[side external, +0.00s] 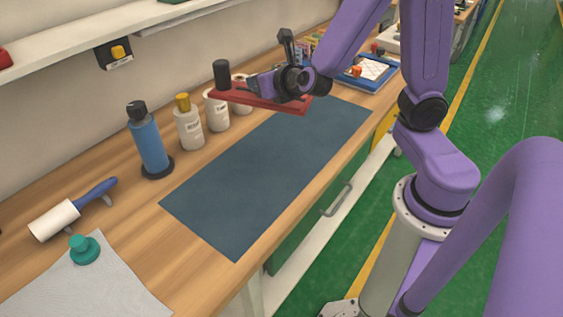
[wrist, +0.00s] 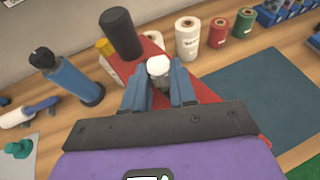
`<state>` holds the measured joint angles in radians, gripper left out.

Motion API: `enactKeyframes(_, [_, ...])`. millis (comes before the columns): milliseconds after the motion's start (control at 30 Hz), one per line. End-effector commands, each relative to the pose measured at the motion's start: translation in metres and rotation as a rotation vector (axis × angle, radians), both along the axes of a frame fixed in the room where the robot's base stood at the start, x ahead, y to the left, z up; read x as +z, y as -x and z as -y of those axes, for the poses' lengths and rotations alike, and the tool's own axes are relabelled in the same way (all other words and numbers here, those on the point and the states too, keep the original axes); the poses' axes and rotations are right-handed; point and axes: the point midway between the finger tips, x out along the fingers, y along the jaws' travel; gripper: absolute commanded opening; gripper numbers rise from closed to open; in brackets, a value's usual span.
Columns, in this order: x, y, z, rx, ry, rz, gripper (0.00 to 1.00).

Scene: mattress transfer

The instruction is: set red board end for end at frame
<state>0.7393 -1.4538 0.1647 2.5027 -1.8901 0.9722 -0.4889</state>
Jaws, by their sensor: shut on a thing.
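The red board (side external: 292,106) is held above the bench, roughly level, over the back edge of the dark blue mat. A black cylinder (side external: 221,73) stands up at its left end. In the wrist view the red board (wrist: 206,93) runs beneath my fingers, with the black cylinder (wrist: 121,33) at its far end. My gripper (side external: 263,85) is shut on the board; a pale round knob (wrist: 158,66) shows between the fingertips (wrist: 159,84). A blue frame (side external: 349,81) with a white sheet lies at the far end of the bench. The wrist body hides the board's near part.
The dark blue mat (side external: 270,170) is bare. A blue bottle (side external: 149,145) and several white containers (side external: 188,128) stand along the back. A lint roller (side external: 62,214) and a grey cloth (side external: 95,285) with a green knob (side external: 84,250) lie at the near left. A shelf (side external: 105,35) overhangs the back.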

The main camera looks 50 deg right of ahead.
Motion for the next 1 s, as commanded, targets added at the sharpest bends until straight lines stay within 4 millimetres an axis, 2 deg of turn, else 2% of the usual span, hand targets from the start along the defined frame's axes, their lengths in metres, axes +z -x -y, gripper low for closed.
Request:
enactKeyframes(567, [-0.004,0.001,-0.002,0.003,0.003,0.000,0.00])
enactKeyframes(667, [-0.016,0.003,-0.007,0.010,0.007,-0.004,0.00])
enactKeyframes(1000, [-0.077,0.024,-0.029,0.069,0.012,-0.003,0.00])
